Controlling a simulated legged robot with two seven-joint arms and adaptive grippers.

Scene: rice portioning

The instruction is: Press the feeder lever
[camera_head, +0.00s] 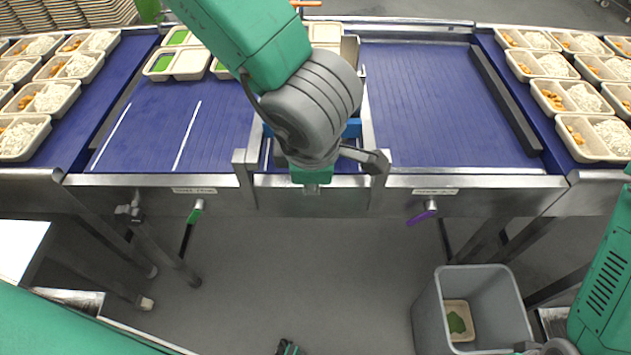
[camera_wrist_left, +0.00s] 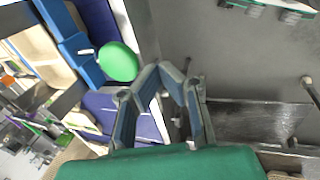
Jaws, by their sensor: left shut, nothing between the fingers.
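The feeder lever shows in the left wrist view as a green round knob (camera_wrist_left: 118,61) on a short silver stem from a blue block (camera_wrist_left: 78,50). In the head view I cannot make the knob out behind my left arm. My left gripper (camera_wrist_left: 162,73) is shut and empty, with its fingertips to the right of the knob and a visible gap between them in this picture. In the head view my left gripper (camera_head: 312,187) is over the front edge of the middle station, mostly hidden by my wrist. My right arm shows at the lower right; its fingers are out of frame.
Blue conveyor belts (camera_head: 430,100) run on both sides, with filled trays (camera_head: 20,137) at the left and more trays (camera_head: 597,137) at the right. A green-handled valve (camera_head: 197,209) and a purple-handled valve (camera_head: 424,212) hang below the front rail. A grey bin (camera_head: 429,310) stands on the floor.

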